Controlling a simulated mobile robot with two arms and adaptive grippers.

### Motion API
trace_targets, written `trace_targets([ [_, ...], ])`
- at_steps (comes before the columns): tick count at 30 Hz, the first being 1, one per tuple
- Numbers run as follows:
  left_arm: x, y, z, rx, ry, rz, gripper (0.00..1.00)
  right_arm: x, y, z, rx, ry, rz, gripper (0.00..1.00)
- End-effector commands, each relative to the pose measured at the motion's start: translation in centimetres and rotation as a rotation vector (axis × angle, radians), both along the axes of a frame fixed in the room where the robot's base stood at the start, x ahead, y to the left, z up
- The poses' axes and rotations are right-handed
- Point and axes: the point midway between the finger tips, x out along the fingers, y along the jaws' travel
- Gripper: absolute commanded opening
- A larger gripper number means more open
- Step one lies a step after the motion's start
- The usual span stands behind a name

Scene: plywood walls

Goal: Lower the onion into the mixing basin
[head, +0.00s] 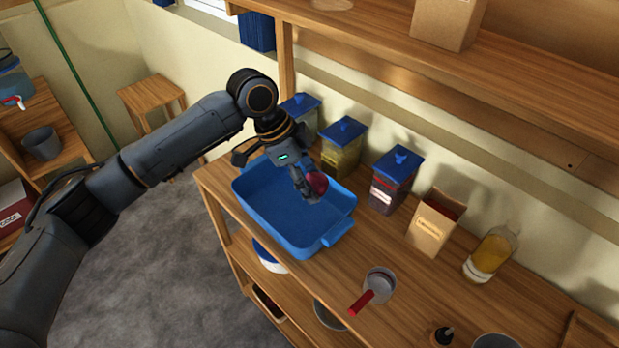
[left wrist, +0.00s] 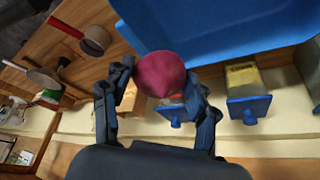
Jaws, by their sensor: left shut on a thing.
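The onion (head: 317,184) is dark red and round. My left gripper (head: 309,186) is shut on it, above the right part of the blue mixing basin (head: 285,237). In the left wrist view the onion (left wrist: 160,74) sits between the two fingers of my left gripper (left wrist: 155,90), with the basin (left wrist: 225,30) behind it. The basin stands on the wooden counter, and the part of its floor that shows is empty. I cannot tell how high the onion is above the floor of the basin. My right gripper is not in view.
Lidded containers stand behind the basin, among them a yellow one (head: 341,154) and a dark red one (head: 392,187). A cardboard box (head: 433,226), an oil bottle (head: 489,256) and a red-handled pan (head: 378,284) stand to the right. A shelf (head: 500,75) overhangs the counter.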

Motion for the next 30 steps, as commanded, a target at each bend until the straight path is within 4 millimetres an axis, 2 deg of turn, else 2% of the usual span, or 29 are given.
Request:
trace_targets([
  [1, 0.0, 0.0, -0.6, -0.001, -0.002, 0.001, 0.24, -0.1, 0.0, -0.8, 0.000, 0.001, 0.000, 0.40],
  [5, 0.0, 0.0, -0.8, -0.001, -0.002, 0.001, 0.24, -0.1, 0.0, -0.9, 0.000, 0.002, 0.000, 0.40],
  [14, 0.0, 0.0, -0.6, -0.001, -0.001, 0.000, 0.24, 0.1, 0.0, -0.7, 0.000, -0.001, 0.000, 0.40],
  [23, -0.1, -0.7, -0.5, -0.001, 0.000, -0.001, 0.24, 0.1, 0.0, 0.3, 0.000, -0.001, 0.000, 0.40],
  [30, 0.0, -0.7, -0.7, 0.000, -0.001, 0.000, 0.24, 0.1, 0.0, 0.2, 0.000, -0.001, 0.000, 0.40],
])
